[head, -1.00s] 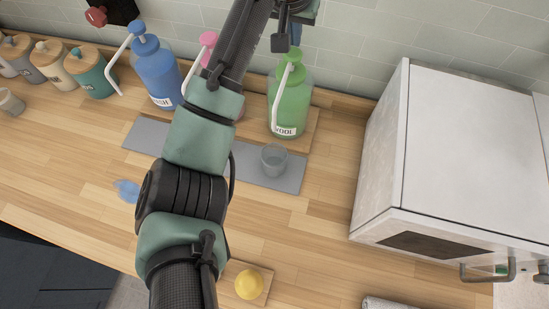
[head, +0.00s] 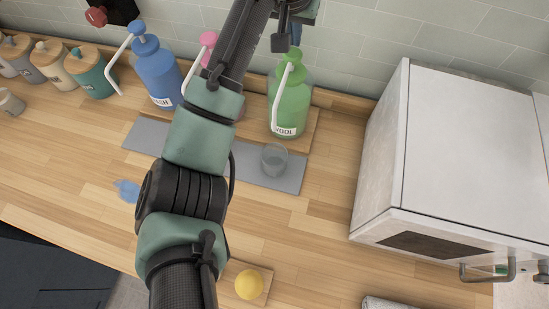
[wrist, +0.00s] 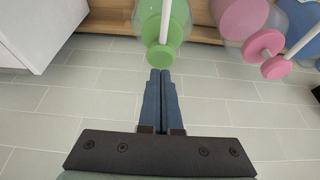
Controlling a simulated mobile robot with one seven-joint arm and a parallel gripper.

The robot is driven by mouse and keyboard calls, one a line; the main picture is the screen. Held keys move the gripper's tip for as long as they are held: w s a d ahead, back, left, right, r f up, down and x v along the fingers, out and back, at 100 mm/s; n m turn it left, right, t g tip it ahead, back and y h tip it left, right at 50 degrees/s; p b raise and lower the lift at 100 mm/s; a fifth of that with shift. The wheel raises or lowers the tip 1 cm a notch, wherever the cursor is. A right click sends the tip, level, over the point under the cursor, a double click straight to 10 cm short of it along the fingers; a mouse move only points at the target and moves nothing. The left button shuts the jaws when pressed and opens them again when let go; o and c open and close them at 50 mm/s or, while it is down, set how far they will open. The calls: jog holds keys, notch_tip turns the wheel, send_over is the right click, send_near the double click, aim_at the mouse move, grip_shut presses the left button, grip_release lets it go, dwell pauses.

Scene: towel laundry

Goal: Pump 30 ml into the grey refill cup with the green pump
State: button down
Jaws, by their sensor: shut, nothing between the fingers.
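The green pump bottle (head: 291,105) stands upright at the back of the counter, with a white spout and a label that seems to read WOOL. A clear greyish cup (head: 275,160) stands on a grey mat in front of it, below the spout's end. Its contents are hard to make out. My gripper (head: 280,43) is shut and empty at the green pump's head. In the wrist view the closed blue fingertips (wrist: 160,73) are right at the round green pump head (wrist: 160,56). I cannot tell whether they touch.
A blue pump bottle (head: 158,75) and a pink pump (head: 207,40), partly hidden by my arm, stand to the left. A white cabinet-like box (head: 460,150) stands on the right. A yellow ball (head: 249,285) lies near the front. The counter between mat and box is clear.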

aim_at(292, 53)
jog(key=shift+f, duration=0.15)
jog(key=shift+s+f+b, duration=0.1)
jog(key=shift+f+b, duration=0.7)
jog(key=shift+f, duration=1.05)
jog(key=shift+r, duration=0.15)
jog(key=shift+r+p, duration=1.7)
jog(key=shift+p, duration=0.2)
jog(key=shift+r, duration=0.1)
notch_tip(292, 53, up, 6)
jog(key=p, duration=0.6)
